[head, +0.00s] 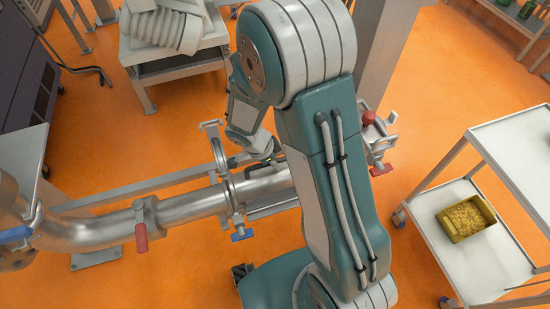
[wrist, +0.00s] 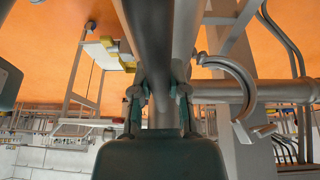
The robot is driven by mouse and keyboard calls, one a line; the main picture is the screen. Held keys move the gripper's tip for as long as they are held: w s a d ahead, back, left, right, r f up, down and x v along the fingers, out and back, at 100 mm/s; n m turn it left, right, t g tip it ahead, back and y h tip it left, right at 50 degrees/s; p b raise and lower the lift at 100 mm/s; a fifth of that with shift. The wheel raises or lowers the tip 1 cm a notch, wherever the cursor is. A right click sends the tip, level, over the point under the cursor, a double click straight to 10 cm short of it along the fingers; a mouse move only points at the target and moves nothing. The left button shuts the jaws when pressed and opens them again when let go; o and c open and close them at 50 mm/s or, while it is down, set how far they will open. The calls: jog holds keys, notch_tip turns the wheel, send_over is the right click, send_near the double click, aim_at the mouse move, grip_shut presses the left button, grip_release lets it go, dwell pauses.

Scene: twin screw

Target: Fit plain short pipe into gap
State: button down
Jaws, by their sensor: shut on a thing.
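My gripper (wrist: 160,95) is shut on a smooth grey pipe (wrist: 152,45), which runs away from the camera between its two fingers in the wrist view. In the head view my gripper (head: 264,156) is small and partly hidden, just above a shiny pipe section (head: 268,184) right of an upright ring clamp (head: 226,180). This section lies roughly in line with the curved pipe run (head: 190,204) on the left. My arm hides its right end, so I cannot tell whether it meets the right side. An open clamp (wrist: 240,95) shows right of the gripper in the wrist view.
A red-handled clamp (head: 142,226) sits on the left pipe, and a clamp with red handles (head: 378,168) stands right of my arm. A metal trolley (head: 440,235) with a yellow bin (head: 466,218) is at the right. A stand (head: 170,62) with ribbed hose is behind.

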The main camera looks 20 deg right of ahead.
jog(key=shift+f, duration=1.45)
jog(key=c, duration=0.5)
grip_release()
jog(key=shift+c, duration=0.2)
jog(key=v, duration=1.2)
jog(key=shift+w, duration=0.1)
